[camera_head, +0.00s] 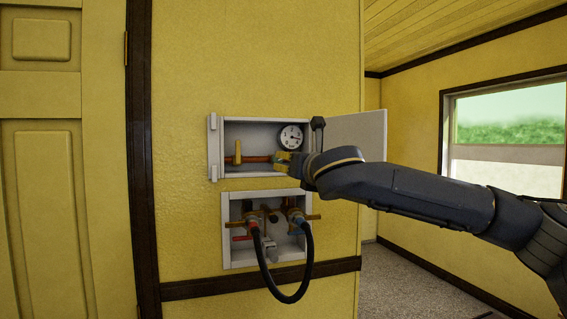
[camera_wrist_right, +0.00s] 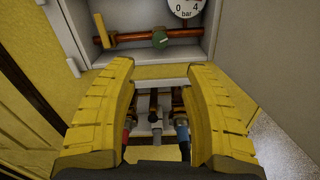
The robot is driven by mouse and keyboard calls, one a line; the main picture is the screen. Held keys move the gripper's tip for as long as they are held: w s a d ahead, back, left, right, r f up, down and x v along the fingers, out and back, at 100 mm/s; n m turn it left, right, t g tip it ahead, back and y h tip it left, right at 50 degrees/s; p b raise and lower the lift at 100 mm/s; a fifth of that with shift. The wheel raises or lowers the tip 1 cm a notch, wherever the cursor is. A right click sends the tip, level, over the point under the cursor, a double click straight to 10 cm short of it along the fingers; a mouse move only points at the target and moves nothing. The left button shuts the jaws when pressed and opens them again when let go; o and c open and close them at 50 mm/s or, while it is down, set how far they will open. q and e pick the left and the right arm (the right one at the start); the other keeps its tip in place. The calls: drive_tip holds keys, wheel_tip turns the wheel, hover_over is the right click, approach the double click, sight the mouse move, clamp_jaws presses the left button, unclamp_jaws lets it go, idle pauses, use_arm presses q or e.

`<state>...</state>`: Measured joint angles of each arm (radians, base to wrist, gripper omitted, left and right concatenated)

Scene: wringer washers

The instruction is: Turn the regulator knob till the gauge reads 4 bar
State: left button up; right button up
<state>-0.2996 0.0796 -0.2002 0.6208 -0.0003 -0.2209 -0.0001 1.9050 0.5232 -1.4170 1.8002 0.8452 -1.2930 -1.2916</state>
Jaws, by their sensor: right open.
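A white-faced round gauge (camera_head: 290,136) sits in the open upper wall box; its needle is too small to read surely. In the head view this gripper (camera_head: 284,162) overlaps the pipe's right end. My left gripper is out of view.
A yellow lever (camera_head: 238,152) stands on the pipe's left. The box door (camera_head: 359,135) is open to the right, behind my right arm. A lower box (camera_head: 226,250) holds taps and a black hose (camera_head: 288,300) hanging in a loop.

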sight(278, 162)
drive_tip(key=shift+n, duration=0.8)
drive_tip(key=x, duration=1.5)
drive_tip(key=shift+f, duration=0.35)
clamp_jaws()
drive_tip(key=shift+a, duration=0.1)
drive_tip(key=shift+f, duration=0.2)
